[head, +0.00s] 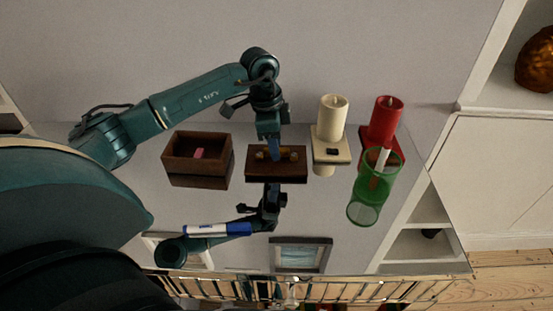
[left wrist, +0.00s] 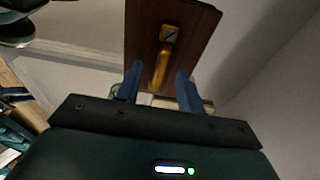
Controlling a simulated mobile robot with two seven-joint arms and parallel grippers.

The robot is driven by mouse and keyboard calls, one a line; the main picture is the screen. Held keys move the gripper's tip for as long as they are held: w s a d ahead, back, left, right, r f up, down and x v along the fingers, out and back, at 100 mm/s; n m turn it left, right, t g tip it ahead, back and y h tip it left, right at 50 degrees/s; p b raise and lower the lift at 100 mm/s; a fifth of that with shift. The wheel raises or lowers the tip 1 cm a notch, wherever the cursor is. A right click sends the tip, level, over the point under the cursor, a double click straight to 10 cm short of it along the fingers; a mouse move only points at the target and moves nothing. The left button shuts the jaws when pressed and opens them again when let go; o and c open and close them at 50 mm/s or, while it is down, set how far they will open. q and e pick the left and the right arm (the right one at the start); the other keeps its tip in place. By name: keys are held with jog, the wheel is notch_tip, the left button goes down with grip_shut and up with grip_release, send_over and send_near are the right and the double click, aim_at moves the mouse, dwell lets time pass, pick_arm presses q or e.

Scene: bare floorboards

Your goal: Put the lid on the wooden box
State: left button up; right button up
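The wooden box (head: 183,180) is dark brown and stands open on the glossy table, left of the lid, with a small pink object (head: 199,153) inside. The brown lid (head: 290,168) lies to the box's right, with a gold handle on top. In the left wrist view, the lid (left wrist: 190,25) and its curved gold handle (left wrist: 161,65) show close up. My left gripper (head: 274,157) is over the lid at the handle. Its two blue fingers (left wrist: 160,84) stand apart on either side of the handle, with gaps visible. My right gripper is not in view.
A cream candle (head: 333,115) and a red candle (head: 386,115) stand on holders right of the lid. A green glass (head: 366,205) stands in front of the red one. A blue-and-white marker (head: 218,230) lies in front. The table mirrors everything.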

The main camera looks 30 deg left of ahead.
pick_arm(q)
jog(key=shift+f, duration=0.5)
grip_shut()
jog(key=shift+r, duration=0.1)
